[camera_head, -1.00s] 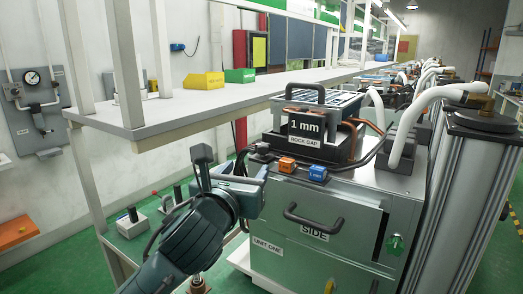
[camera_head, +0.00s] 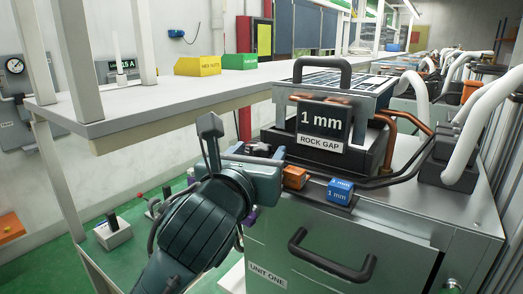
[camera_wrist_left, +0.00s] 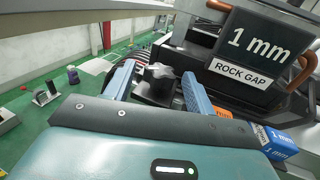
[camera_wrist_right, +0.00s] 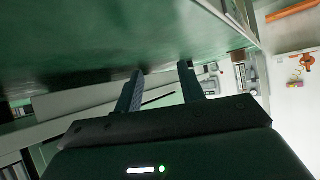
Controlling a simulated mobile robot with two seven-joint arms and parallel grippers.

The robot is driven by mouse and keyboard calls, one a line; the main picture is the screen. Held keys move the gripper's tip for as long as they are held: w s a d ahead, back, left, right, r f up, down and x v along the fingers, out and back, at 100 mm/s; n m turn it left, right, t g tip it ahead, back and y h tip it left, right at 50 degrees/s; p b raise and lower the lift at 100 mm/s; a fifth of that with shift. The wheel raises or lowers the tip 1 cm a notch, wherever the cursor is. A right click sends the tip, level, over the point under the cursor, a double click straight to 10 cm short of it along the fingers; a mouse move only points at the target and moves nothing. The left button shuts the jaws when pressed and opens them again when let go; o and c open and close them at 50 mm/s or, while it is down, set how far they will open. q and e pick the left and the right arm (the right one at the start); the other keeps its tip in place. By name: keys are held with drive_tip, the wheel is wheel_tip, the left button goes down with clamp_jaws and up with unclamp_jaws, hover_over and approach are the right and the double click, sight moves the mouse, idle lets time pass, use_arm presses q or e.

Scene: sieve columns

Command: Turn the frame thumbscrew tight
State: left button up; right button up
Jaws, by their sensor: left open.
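The frame thumbscrew is a dark lobed knob (camera_wrist_left: 158,76) on a black block at the near left corner of the sieve frame (camera_wrist_left: 205,62). In the left wrist view it lies between the two blue fingers of my left gripper (camera_wrist_left: 157,85), with gaps on both sides. In the head view my left gripper (camera_head: 236,156) is at that corner of the machine and partly hides the knob. My left gripper is open and holds nothing. My right gripper (camera_wrist_right: 161,88) shows only in its wrist view, with fingers apart and nothing between them.
A "1 mm ROCK GAP" sign (camera_head: 322,127) stands on the frame beside orange (camera_head: 295,177) and blue (camera_head: 340,191) blocks. A black handle (camera_head: 330,262) is on the cabinet front. A shelf (camera_head: 150,107) with yellow and green bins runs behind on the left.

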use_arm(q)
drive_tip(key=shift+w, duration=0.15)
drive_tip(key=shift+c, duration=0.4)
drive_tip(key=shift+r, duration=0.1)
drive_tip(key=c, duration=0.9)
